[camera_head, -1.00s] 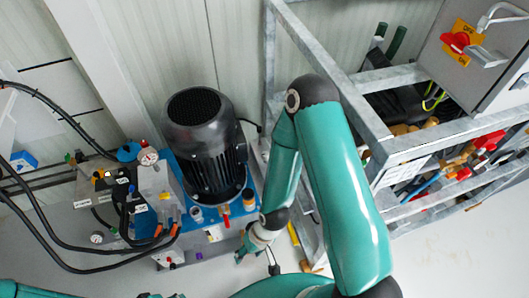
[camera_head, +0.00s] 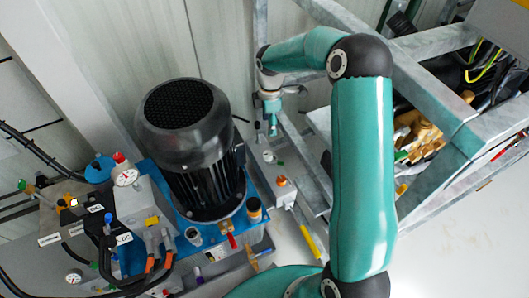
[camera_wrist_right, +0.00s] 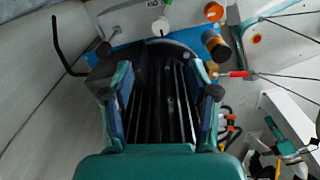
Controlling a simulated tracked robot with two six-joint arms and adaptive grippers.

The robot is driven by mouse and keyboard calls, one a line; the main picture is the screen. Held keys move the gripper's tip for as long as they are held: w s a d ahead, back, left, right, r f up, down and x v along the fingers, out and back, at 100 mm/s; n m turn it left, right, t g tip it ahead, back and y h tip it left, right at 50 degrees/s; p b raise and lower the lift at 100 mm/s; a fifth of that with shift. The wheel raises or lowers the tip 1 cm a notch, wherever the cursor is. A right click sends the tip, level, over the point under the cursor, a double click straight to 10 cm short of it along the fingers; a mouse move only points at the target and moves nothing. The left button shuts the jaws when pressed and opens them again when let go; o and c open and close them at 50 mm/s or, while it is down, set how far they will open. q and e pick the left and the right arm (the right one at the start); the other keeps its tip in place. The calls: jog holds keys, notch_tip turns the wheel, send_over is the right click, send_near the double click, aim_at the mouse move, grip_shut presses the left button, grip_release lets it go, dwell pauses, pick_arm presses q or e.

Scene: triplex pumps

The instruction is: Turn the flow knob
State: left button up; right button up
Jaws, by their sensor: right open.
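No knob is clearly labelled flow, so I cannot tell which one is meant. In the head view, an orange knob (camera_head: 281,181) sits on a grey block right of the motor. A dark cylindrical fitting with an orange top (camera_head: 254,209) is at the motor's front right, and a blue knob (camera_head: 100,168) is at the left. My right gripper (camera_head: 272,125) points down beyond the motor's right side, apart from these knobs. In the right wrist view its jaws (camera_wrist_right: 160,98) are open and empty, with the motor behind them. A small teal arm part at lower right may be my left gripper.
The large black finned motor (camera_head: 192,150) stands on a blue base (camera_head: 180,205). Pressure gauges (camera_head: 124,176) and hoses crowd the left side. A grey metal frame (camera_head: 425,85) with yellow fittings is at the right. Clear floor (camera_head: 450,235) lies at lower right.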

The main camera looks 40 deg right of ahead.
aim_at(268, 153)
notch_tip(268, 153, down, 16)
jog(key=shift+a+r+b, duration=0.15)
jog(key=shift+r+b, duration=0.05)
jog(key=shift+b, duration=0.6)
grip_shut()
